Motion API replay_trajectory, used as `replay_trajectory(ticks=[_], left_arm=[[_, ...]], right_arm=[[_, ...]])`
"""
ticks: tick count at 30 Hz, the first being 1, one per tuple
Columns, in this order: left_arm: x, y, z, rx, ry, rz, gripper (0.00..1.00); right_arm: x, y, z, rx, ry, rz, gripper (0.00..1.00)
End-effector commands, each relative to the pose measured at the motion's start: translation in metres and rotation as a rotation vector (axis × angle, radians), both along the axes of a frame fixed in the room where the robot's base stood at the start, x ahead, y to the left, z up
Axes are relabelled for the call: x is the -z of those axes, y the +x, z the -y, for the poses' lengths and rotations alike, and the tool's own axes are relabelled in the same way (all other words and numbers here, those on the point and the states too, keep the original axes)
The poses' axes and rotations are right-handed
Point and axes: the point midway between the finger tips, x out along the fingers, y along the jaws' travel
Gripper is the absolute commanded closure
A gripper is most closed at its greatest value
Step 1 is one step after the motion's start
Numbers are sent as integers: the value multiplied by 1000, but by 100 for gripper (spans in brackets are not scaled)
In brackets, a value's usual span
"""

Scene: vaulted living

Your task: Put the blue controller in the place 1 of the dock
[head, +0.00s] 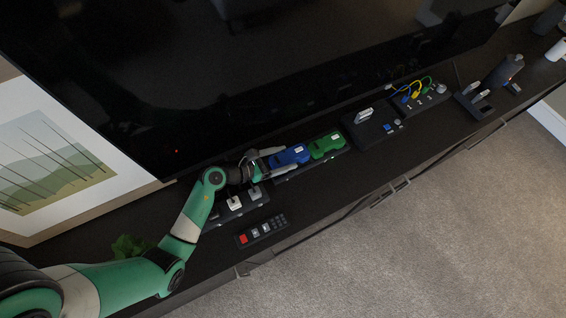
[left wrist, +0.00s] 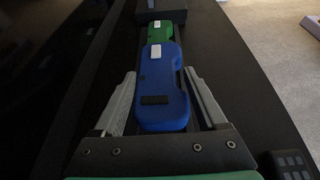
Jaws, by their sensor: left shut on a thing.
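The blue controller (head: 292,155) lies on the dark shelf below the television, at the left end of the dock. In the left wrist view the blue controller (left wrist: 163,90) lies lengthwise between the two fingers. My left gripper (head: 281,160) is shut on it, one finger along each side. The dark dock (head: 342,151) shows only as a thin edge under the controllers. The green controller (head: 327,144) sits on it, just right of the blue one. Whether the blue controller rests fully on the dock cannot be told. My right gripper is not in view.
A large television (head: 250,75) stands close behind. A remote (head: 262,229) and a dark unit with pale switches (head: 236,203) lie near my left arm. A black box (head: 373,129) and a cable panel (head: 419,94) stand to the right. Clear shelf lies in front of the dock.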

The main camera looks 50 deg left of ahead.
Motion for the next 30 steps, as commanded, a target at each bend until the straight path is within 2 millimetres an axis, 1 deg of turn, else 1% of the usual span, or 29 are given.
replay_trajectory(ticks=[1, 3, 5, 6, 12, 16, 17, 18, 21, 27, 30], left_arm=[[12, 3, -5, -2, 0, 1, 94], [29, 2, -3, -2, -1, -1, 94], [38, 2, -3, -1, -1, 0, 94], [39, 2, -3, -1, 0, 0, 94], [35, 2, -3, -1, 0, 0, 94], [39, 2, -3, -1, -1, 0, 94], [39, 2, -3, -1, 0, -1, 24], [39, 2, -3, -1, 0, -1, 17], [39, 2, -3, -1, 0, -1, 0], [38, 2, -3, -1, 0, -1, 0], [33, 2, -3, -1, 1, -1, 0]], right_arm=[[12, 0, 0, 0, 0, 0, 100], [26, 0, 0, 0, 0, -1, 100], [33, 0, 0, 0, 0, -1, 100], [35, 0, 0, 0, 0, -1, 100], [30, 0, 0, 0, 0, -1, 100], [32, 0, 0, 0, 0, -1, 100], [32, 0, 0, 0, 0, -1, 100], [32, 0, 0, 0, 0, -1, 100], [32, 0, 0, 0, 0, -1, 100], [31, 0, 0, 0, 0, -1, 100], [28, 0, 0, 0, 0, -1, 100]])
